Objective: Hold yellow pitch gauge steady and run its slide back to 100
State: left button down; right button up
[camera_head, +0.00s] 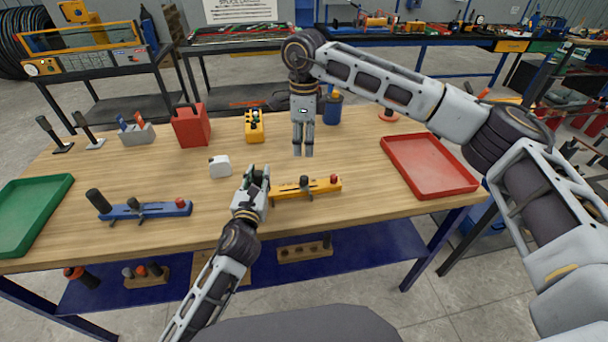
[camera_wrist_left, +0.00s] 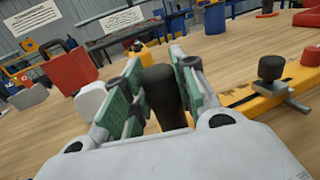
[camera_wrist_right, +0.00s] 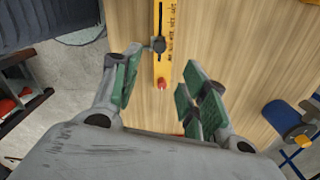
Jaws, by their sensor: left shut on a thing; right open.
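The yellow pitch gauge (camera_head: 318,188) lies on the wooden table in front of me. It has a dark slide knob (camera_head: 304,182) near its middle and a red knob (camera_head: 334,179) at its right end. My left gripper (camera_head: 258,180) is shut on the gauge's black handle (camera_wrist_left: 163,92) at its left end. My right gripper (camera_head: 303,150) is open and empty, above the table behind the gauge. In the right wrist view the gauge (camera_wrist_right: 165,40) runs between the open fingers, with the slide knob (camera_wrist_right: 158,45) and red knob (camera_wrist_right: 162,84) showing.
A blue gauge (camera_head: 150,209) lies to the left. A green tray (camera_head: 30,210) and a red tray (camera_head: 428,165) flank the table. A white block (camera_head: 220,166), red box (camera_head: 191,126), yellow device (camera_head: 254,127) and blue cup (camera_head: 332,110) stand behind.

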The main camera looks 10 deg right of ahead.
aim_at(304, 177)
jog(key=shift+f, duration=0.2)
jog(key=shift+f, duration=5.8)
jog(key=shift+c, duration=0.3)
grip_shut()
